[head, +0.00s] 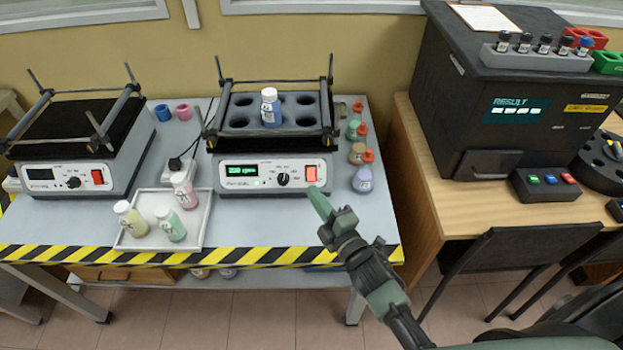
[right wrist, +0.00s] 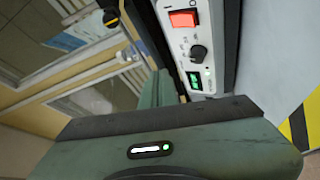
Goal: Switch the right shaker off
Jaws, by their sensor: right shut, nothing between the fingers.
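The right shaker (head: 272,140) stands on the grey table in the head view. Its green display is lit, and its red switch (head: 312,173) sits at the right end of the front panel. The right wrist view shows the lit red switch (right wrist: 183,19), the black knob (right wrist: 198,52) and the green display (right wrist: 194,80). My left gripper is not in view.
The left shaker (head: 80,145), its display dark, stands at the left. A white tray (head: 208,235) with 3 bottles lies in front, between the shakers. Several capped bottles (head: 362,180) stand right of the right shaker. A wooden desk (head: 447,216) with a black analyser (head: 500,110) is at the right.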

